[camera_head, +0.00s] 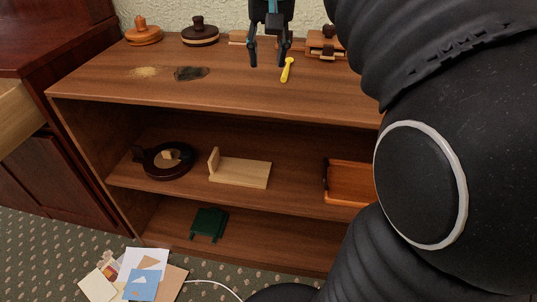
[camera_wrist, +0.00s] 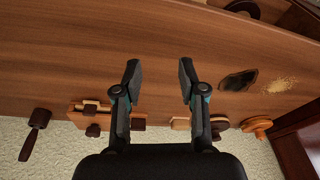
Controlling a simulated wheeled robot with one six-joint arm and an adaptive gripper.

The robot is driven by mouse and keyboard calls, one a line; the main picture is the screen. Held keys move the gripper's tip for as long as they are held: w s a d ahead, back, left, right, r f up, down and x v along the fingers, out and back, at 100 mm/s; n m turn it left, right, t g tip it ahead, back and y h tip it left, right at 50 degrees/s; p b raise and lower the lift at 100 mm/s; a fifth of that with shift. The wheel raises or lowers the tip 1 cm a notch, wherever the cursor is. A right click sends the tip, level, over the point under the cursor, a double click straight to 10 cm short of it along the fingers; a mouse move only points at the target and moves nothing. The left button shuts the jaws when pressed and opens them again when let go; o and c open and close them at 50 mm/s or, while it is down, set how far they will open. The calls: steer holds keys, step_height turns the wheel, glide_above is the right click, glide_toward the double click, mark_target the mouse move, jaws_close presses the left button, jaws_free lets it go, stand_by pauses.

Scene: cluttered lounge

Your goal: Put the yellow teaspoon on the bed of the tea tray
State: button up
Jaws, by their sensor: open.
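The yellow teaspoon (camera_head: 287,71) lies on the bare top of the wooden shelf unit, near the middle. I cannot make it out in the wrist view. My gripper (camera_head: 268,63) is open and empty, with its fingers pointing down just left of the spoon in the head view. In the wrist view my gripper (camera_wrist: 159,68) has its fingers apart with only brown wood between them. An orange-brown tray (camera_head: 350,184) with a raised rim and a dark handle sits on the middle shelf at the right, and looks like the tea tray. My arm hides its right part.
On the shelf unit's top (camera_head: 220,92), lidded wooden pots (camera_head: 143,34), a dark patch (camera_head: 191,73) and wooden blocks (camera_head: 326,43) stand or lie. The middle shelf holds a round dark dish (camera_head: 167,160) and a pale wooden stand (camera_head: 240,173). Papers (camera_head: 140,275) lie on the floor.

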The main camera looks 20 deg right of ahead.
steer(key=s+a+f+n+t, duration=0.1)
steer(key=s+a+f+n, duration=0.1)
steer(key=s+a+f, duration=0.3)
steer(key=s+f, duration=0.4)
steer(key=shift+s+t, duration=0.35)
steer(key=shift+t, duration=0.05)
steer(key=shift+o, duration=0.5)
steer(key=s+a+f+n+t, duration=0.1)
steer(key=s+a+f, duration=0.1)
steer(key=s+f, duration=0.4)
step_height(320, 180, down, 3)
steer(key=shift+s+f+n, duration=0.2)
steer(key=shift+s+n, duration=0.1)
steer(key=shift+n, duration=0.1)
steer(key=shift+f, duration=0.15)
